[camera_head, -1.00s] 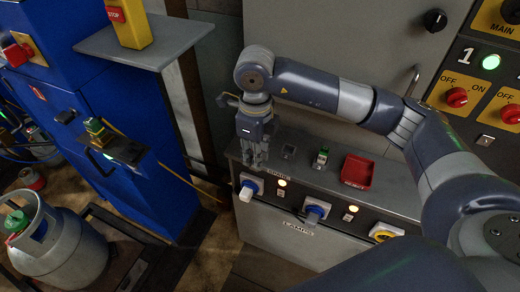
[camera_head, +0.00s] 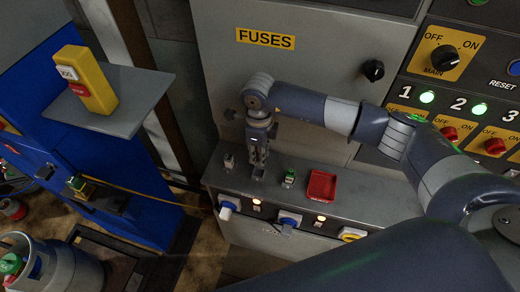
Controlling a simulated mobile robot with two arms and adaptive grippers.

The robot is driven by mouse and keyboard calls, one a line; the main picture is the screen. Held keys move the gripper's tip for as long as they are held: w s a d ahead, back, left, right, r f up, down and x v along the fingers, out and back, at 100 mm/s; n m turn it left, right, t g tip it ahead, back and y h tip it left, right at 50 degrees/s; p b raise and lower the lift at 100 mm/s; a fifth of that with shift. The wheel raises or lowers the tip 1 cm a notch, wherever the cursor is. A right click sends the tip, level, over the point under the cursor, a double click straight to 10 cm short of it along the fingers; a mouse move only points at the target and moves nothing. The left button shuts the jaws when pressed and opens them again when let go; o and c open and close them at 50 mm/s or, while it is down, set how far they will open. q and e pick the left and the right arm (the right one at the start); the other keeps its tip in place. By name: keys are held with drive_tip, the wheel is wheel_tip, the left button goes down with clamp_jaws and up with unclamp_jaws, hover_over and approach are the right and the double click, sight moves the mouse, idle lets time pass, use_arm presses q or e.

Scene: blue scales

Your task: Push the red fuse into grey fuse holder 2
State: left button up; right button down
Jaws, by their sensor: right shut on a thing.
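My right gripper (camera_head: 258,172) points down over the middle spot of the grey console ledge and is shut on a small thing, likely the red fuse. The fingers hide it, and its colour cannot be made out. The fuse holder below is hidden too, so I cannot tell how deep the thing sits. To the left stands a small pale piece with a reddish top (camera_head: 229,161), perhaps a fuse in its holder. To the right a green fuse (camera_head: 289,177) stands upright in its holder. My left gripper is not in view.
A red tray (camera_head: 321,186) lies right of the green fuse. A FUSES label (camera_head: 266,39) is on the cabinet behind. A grey shelf with a yellow control box (camera_head: 86,79) juts out at the left.

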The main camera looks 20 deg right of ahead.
drive_tip(key=shift+f+b, duration=0.9)
drive_tip(key=shift+f, duration=0.6)
drive_tip(key=shift+f+b, duration=0.8)
drive_tip(key=shift+f, duration=0.6)
drive_tip(key=shift+b, duration=0.6)
drive_tip(key=shift+f+b, duration=0.6)
idle(0.5)
drive_tip(key=c, duration=1.4)
unclamp_jaws()
drive_tip(key=shift+o, duration=0.2)
